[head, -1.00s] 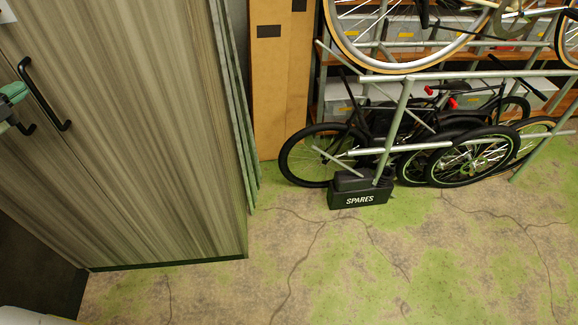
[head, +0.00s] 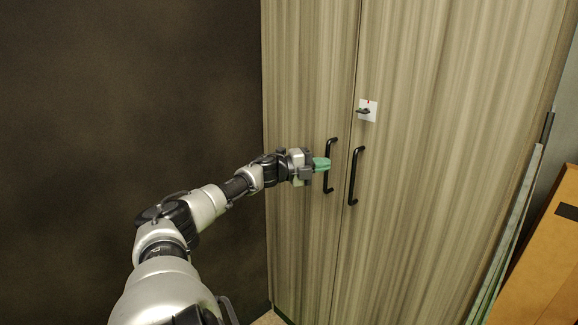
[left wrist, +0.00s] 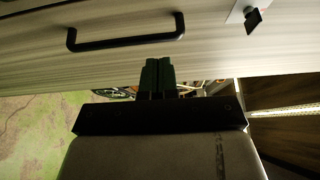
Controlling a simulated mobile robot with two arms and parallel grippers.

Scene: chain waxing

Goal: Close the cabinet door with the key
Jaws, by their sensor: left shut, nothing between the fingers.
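The tall wood-grain cabinet has a left door (head: 303,90) and a right door (head: 440,130), which look flush with each other in the head view. Each has a black bar handle, the left one (head: 328,168) and the right one (head: 354,178). A dark key (head: 362,111) sits at a white lock plate (head: 371,106) with a red mark on the right door. The key (left wrist: 254,20) also shows in the left wrist view, near a black handle (left wrist: 125,36). My left gripper (head: 324,164) is shut and empty at the left handle; contact is unclear. My right gripper is not in view.
A dark wall (head: 130,90) stands left of the cabinet. At the right are thin greenish panels (head: 508,235) and a brown cardboard piece (head: 540,260). The left wrist view shows greenish floor (left wrist: 35,130) and part of a bicycle behind the fingers.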

